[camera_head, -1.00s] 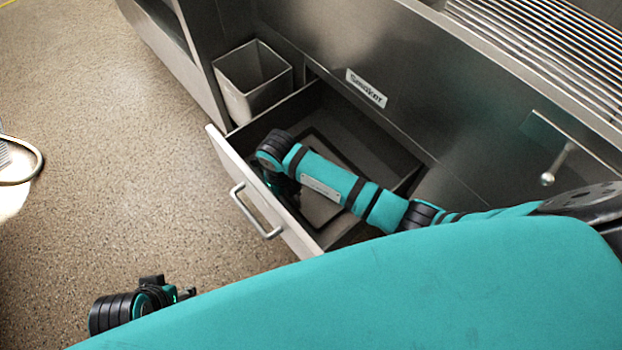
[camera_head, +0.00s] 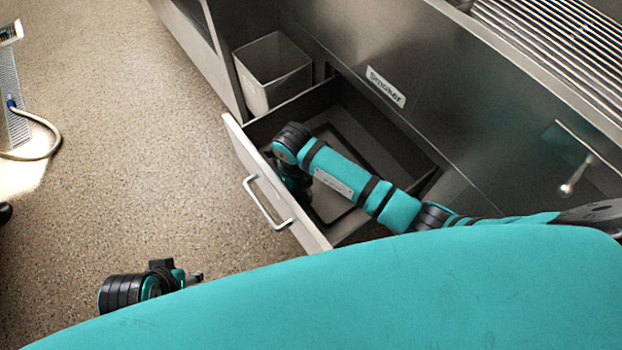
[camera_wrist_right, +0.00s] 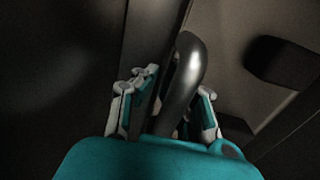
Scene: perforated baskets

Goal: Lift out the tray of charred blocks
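A dark tray (camera_head: 345,147) lies in the pulled-out drawer (camera_head: 236,135) under the "Smoker" label in the head view. My right arm covers part of it, and I cannot make out charred blocks. My right gripper (camera_wrist_right: 175,103) is down inside the drawer. In the right wrist view its two fingers stand apart on either side of a curved metal handle (camera_wrist_right: 183,78). I see no clear firm grip on it. My left gripper (camera_head: 192,278) is low at the left over the floor, away from the drawer, its fingers too small to judge.
A grey open bin (camera_head: 270,70) stands beside the drawer's far end. The drawer front has a metal bar handle (camera_head: 262,205). A slatted grate (camera_head: 560,45) is on top at the right. The floor at left is mostly clear, with a hose (camera_head: 45,150) at the far left edge.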

